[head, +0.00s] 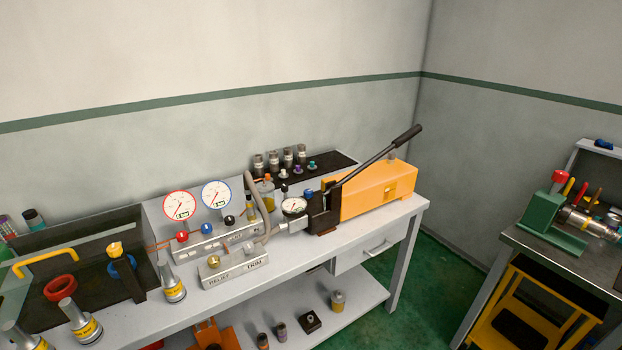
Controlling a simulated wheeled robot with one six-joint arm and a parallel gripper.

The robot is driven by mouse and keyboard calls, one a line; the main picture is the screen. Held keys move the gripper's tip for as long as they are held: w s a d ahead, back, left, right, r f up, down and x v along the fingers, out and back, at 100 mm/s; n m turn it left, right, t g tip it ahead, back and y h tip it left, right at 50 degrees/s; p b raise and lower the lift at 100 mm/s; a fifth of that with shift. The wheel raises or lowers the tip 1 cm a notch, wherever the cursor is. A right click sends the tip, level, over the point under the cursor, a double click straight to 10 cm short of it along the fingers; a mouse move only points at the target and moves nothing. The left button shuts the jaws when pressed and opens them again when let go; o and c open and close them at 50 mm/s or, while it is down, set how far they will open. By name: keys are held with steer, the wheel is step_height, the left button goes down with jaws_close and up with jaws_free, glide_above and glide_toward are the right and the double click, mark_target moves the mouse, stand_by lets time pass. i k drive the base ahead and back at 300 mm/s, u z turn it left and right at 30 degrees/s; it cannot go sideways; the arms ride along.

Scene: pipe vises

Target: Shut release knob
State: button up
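An orange hand pump (375,192) with a long black lever handle (375,155) stands at the right end of the grey bench. A small blue knob (308,194) sits at the pump's dark front block (322,213). No label reading "release" can be made out, so I cannot tell for certain which knob is the release knob, or whether it is open or shut. A grey block (233,272) marked RELIEF and TRIM carries a brass knob (214,260) and a silver knob (249,247). My gripper is not in view.
A manifold (215,240) with red, blue and black knobs stands under two round dials (180,205). A pressure gauge (294,206) and hose (262,205) adjoin the pump. Metal cylinders (172,285) stand along the front left. Green floor is free between the bench and a second table (560,259).

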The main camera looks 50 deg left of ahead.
mark_target(308, 193)
steer(key=u, duration=0.55)
steer(key=i, duration=1.25)
steer(key=u, duration=1.9)
steer(key=i, duration=0.9)
steer(key=u, duration=0.8)
